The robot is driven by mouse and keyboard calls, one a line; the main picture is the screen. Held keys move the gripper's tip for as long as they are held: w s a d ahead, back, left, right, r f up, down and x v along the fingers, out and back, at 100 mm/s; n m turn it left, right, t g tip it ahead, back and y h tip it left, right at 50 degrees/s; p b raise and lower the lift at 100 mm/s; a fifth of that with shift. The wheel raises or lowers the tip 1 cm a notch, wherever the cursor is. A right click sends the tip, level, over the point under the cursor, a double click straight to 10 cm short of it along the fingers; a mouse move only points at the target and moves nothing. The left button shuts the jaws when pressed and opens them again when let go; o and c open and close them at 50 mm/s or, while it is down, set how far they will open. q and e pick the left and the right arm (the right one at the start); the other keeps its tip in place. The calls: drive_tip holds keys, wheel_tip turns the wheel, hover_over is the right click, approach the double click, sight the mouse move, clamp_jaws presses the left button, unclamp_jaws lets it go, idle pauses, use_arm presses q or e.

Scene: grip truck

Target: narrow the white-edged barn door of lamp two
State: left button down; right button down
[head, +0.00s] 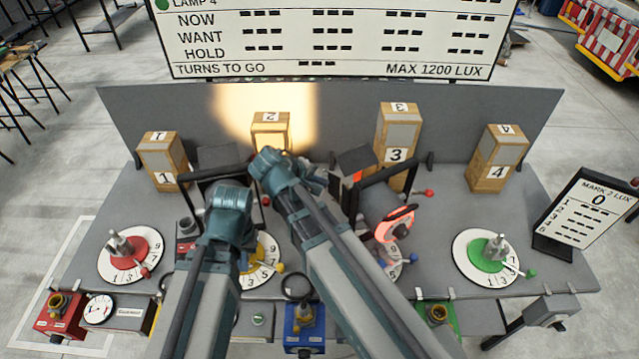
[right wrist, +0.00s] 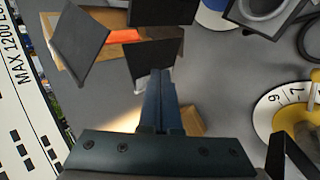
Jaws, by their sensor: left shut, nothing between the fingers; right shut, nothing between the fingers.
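My right gripper (right wrist: 165,80) is shut and empty in the right wrist view. Its fingertips appear close to a black flap (right wrist: 152,62); I cannot tell whether they touch. Another dark flap (right wrist: 78,45) and an orange edge (right wrist: 118,36) show beyond. A yellow dial (head: 262,262) is partly hidden behind my arms.
Blocks one (head: 162,160), three (head: 397,135) and four (head: 497,158) stand along the back panel. Red (head: 128,250), blue (head: 398,258) and green (head: 488,256) dials lie on the table. A lamp with an orange-red rear (head: 396,222) stands right of my right arm. A small board (head: 590,215) reads 0.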

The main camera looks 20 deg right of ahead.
sight(329, 173)
drive_tip(key=shift+w+d, duration=0.45)
drive_tip(key=shift+d, duration=0.05)
drive_tip(key=shift+w+d, duration=0.3)
drive_tip(key=shift+d, duration=0.3)
idle(0.3)
drive_tip(key=shift+w+d, duration=0.1)
drive_tip(key=shift+d, duration=0.75)
drive_tip(key=shift+w, duration=0.65)
drive_tip(key=shift+a+r, duration=0.1)
drive_tip(key=shift+a, duration=0.1)
